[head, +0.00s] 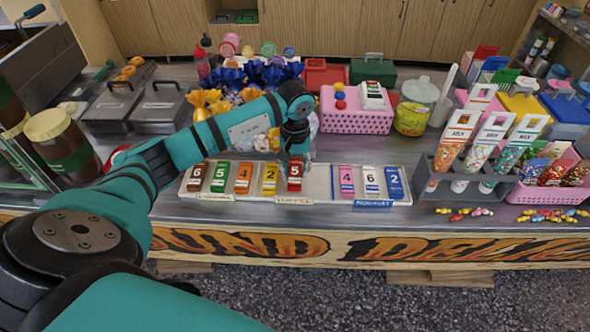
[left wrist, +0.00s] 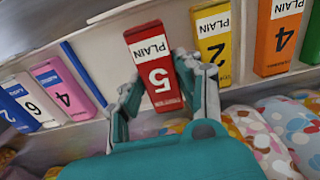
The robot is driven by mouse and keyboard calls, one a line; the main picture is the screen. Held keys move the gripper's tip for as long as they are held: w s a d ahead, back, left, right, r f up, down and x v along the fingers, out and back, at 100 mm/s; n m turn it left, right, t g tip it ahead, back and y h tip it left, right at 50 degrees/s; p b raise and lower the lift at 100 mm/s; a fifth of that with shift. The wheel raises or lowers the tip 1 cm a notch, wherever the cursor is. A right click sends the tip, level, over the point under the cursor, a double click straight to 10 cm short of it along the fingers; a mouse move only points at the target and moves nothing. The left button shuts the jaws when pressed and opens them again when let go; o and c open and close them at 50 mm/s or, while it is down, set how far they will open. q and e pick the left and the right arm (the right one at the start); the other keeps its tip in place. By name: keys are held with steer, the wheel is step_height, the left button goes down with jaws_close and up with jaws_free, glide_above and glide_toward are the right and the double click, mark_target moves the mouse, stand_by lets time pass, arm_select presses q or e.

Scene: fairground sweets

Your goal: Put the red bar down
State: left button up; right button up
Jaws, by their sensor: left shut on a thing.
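My right gripper is not in view.
Left of the yellow bar stand orange (head: 243,178), green (head: 219,177) and brown (head: 196,177) bars. Wrapped sweets (head: 262,142) lie behind the tray. A candy rack (head: 440,190) stands right.

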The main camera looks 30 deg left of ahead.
arm_select(q)
steer(key=shift+f, duration=1)
steer(key=o, duration=0.9)
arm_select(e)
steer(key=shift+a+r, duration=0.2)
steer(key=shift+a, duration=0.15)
arm_select(q)
steer(key=shift+r, duration=0.1)
